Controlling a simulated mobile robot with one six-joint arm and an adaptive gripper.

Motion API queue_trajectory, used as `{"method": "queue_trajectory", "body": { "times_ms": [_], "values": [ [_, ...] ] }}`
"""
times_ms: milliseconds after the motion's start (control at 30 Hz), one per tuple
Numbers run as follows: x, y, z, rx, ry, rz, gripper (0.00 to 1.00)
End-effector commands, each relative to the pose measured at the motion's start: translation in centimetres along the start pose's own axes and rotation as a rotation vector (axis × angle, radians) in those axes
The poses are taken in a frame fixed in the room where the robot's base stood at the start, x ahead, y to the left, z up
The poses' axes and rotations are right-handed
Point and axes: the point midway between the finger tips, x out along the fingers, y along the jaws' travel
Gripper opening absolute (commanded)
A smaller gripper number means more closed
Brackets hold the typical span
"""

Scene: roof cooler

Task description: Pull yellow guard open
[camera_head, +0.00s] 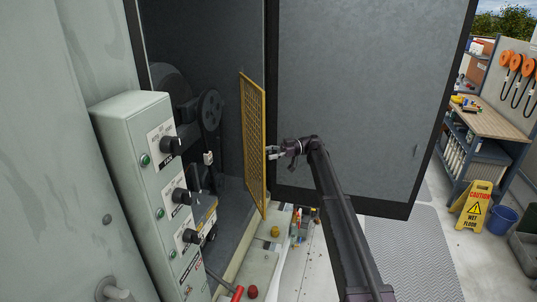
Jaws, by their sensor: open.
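The yellow guard (255,150) is a mesh panel in a yellow frame. It stands upright in the middle of the view, seen at a steep angle, swung out from the opening of the cooler. My gripper (272,153) is at the guard's right edge, about halfway up, and is open. Its fingertips are very close to the frame; I cannot tell whether they touch it. My arm reaches up to it from the lower right.
A control box (150,180) with black knobs stands at the left. Dark pulleys (210,110) sit inside the opening behind the guard. A large grey door (370,90) stands open behind my gripper. A workbench (490,120) and a wet floor sign (474,205) are at the right.

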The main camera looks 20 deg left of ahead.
Motion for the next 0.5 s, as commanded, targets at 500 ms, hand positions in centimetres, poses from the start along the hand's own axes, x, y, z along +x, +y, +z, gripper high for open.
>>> {"method": "queue_trajectory", "body": {
  "times_ms": [500],
  "values": [
    [-3.3, 0.2, 0.0, 0.000, 0.000, 0.002, 0.73]
  ]
}}
